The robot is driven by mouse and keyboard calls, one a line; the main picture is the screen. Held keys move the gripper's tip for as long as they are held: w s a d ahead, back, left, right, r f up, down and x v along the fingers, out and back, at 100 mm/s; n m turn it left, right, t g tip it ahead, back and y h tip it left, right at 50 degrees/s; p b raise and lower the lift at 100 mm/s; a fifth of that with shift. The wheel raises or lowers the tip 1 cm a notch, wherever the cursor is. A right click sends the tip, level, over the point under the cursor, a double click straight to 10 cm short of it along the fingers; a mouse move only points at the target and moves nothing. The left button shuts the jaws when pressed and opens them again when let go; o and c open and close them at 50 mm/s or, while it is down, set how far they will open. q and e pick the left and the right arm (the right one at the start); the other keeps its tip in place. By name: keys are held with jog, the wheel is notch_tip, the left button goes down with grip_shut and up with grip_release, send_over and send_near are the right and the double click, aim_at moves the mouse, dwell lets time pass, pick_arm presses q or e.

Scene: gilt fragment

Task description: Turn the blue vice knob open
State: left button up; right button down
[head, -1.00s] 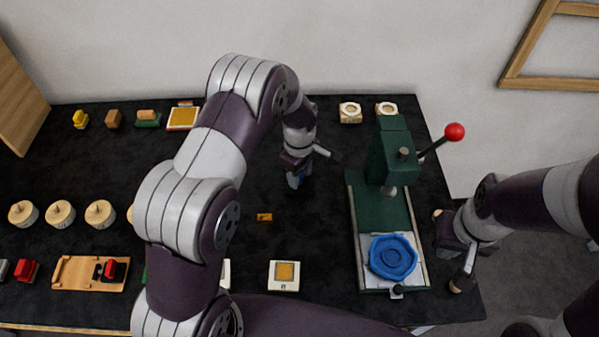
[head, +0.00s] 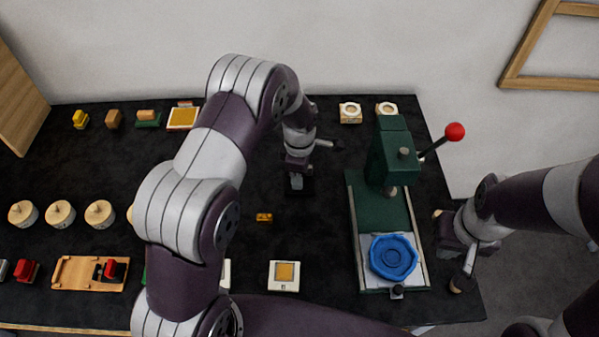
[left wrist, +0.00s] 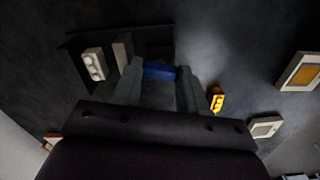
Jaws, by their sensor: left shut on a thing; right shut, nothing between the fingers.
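The blue vice knob (left wrist: 160,71) shows in the left wrist view as a short blue bar between my left fingertips. My left gripper (left wrist: 161,78) is shut on it. Beside it, to the left, is the dark vice (left wrist: 78,44) with pale blocks, perhaps its jaws. In the head view the vice (head: 307,186) is a small dark shape under my left gripper (head: 297,184), which hides most of it and the knob. My right gripper (head: 452,246) is at the right table edge beside the green press, shut and empty.
A green press (head: 390,160) with a red-ball lever and a blue dish (head: 393,257) on its base stands to the right. A small yellow block (head: 264,217) lies just in front of the vice. Several wooden discs, toys and tiles are at the left.

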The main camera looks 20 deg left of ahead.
pick_arm(q)
jog(key=shift+w+r, duration=0.15)
jog(key=o, duration=1.1)
jog(key=shift+c, duration=0.2)
jog(key=shift+r, duration=0.35)
notch_tip(320, 180, up, 12)
jog(key=b, duration=0.2)
